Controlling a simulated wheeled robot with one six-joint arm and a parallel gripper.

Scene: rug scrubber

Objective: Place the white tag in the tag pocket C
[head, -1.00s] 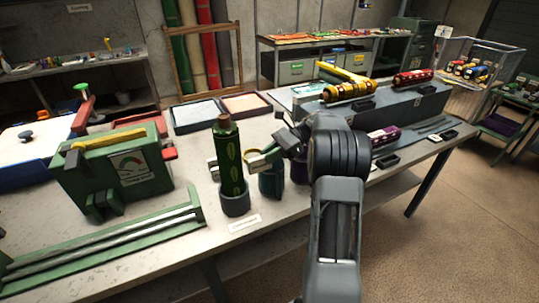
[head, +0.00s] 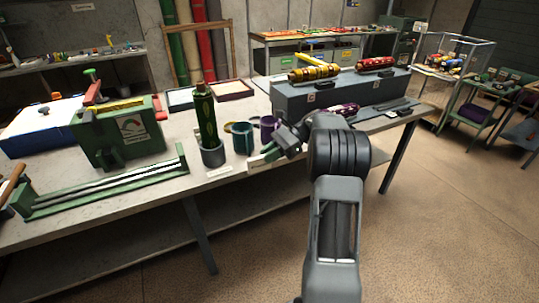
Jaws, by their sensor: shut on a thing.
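My gripper (head: 264,158) is at the front edge of the workbench, just right of and in front of the teal cup. It is shut on a small pale thing, too small and partly hidden to tell whether it is the white tag. Small pale labels show on the front of the grey case, one at its left (head: 311,98) and one further right (head: 362,86). Their letters cannot be read, and I cannot tell which pocket is C.
A grey cup (head: 213,154) holds a dark green roll (head: 205,115). A teal cup (head: 242,141) and a purple cup (head: 269,128) stand beside it. The grey case (head: 340,93) carries gold and red rollers. A green press (head: 115,132) stands left. The floor in front is clear.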

